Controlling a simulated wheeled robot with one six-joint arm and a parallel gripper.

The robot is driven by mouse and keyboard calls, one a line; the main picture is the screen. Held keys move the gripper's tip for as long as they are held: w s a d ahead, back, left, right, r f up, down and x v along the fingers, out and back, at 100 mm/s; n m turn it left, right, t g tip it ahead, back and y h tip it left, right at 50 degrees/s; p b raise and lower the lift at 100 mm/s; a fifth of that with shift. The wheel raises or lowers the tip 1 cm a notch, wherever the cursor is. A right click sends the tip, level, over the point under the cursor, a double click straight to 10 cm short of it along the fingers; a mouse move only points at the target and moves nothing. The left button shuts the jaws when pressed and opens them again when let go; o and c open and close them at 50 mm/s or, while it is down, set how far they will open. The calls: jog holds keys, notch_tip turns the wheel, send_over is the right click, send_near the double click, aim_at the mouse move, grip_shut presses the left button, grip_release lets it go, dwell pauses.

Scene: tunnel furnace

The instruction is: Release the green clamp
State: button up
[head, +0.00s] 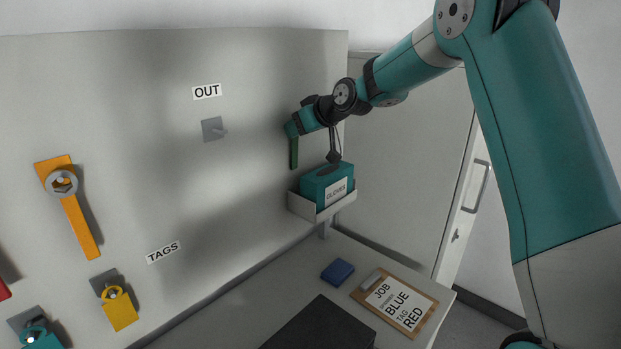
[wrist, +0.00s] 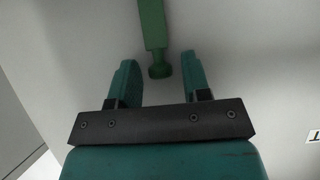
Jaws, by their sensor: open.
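The green clamp (head: 294,154) shows in the head view as a dark green bar hanging down on the right part of the grey panel. In the wrist view, the green bar (wrist: 152,24) comes in from the top and ends in a rounded knob. My gripper (head: 290,130) is at the upper end of the bar in the head view, close to the panel. In the wrist view my gripper (wrist: 158,64) is open, with the knob between its two teal fingers and gaps on both sides. The clamp's mount is hidden in the head view.
A gloves box (head: 325,184) sits in a holder just below my wrist. An orange lever (head: 75,210), a yellow padlock (head: 120,309) and a bare peg (head: 214,130) under the OUT sign are on the panel. A clipboard (head: 394,300) and blue block (head: 338,271) lie on the bench.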

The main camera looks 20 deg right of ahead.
dwell(0.4)
jog(key=shift+b+v, duration=0.6)
jog(key=shift+v, duration=2.35)
jog(key=s+a+f+n+g+y+b, duration=0.1)
jog(key=s+a+f+g+b, duration=0.4)
jog(key=s+a, duration=0.9)
jog(key=s+a+f+g+b, duration=0.1)
jog(key=s+f+g, duration=0.2)
jog(key=s, duration=1)
jog(key=s+a+f+n+g+h+b, duration=0.1)
jog(key=s+a+f+g, duration=0.1)
jog(key=s+f, duration=0.5)
jog(key=s+g, duration=0.1)
jog(key=s, duration=0.5)
jog(key=shift+n+b, duration=0.3)
jog(key=shift+b, duration=0.05)
